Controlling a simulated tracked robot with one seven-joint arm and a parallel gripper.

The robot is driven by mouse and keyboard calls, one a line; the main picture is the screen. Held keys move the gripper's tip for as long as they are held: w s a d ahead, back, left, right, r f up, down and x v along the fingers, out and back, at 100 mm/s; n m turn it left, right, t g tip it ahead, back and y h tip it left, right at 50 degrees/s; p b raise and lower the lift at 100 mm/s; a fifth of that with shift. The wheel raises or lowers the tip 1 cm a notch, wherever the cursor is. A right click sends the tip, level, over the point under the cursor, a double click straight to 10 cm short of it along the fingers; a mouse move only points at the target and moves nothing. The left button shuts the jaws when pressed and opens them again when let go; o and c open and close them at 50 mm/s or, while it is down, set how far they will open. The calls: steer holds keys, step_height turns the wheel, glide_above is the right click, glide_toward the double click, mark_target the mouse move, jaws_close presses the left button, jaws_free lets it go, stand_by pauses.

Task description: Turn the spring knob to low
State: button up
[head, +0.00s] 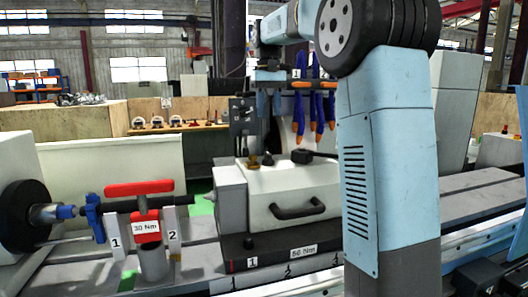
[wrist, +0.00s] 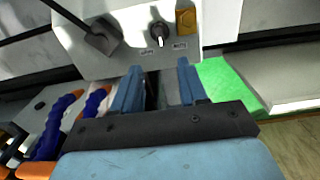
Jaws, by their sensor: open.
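The spring knob (wrist: 158,33) is a small black round knob with a pale pointer mark, on top of the light-grey housing (wrist: 75,40). Its mark points roughly toward the bottom of the wrist view, between two small labels (wrist: 138,53) (wrist: 180,45) too small to read. In the head view the knob (head: 268,160) is small and dark on the housing's top. My gripper (wrist: 157,68) is open and empty, with two blue fingers apart. The knob lies ahead of the gap between the fingertips, apart from them. In the head view my gripper (head: 269,112) hangs above the housing.
A brass-coloured piece (wrist: 186,20) stands close beside the knob. A black block with a lever (wrist: 98,38) is on its other side. Blue hoses with orange ends (head: 318,108) hang close to my gripper. A red-handled tool marked 30 Nm (head: 140,188) stands left of the housing.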

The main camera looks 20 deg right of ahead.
mark_target(268, 153)
step_height(268, 153, down, 13)
steer(key=shift+f, duration=0.2)
stand_by(0.4)
steer(key=shift+c, duration=0.4)
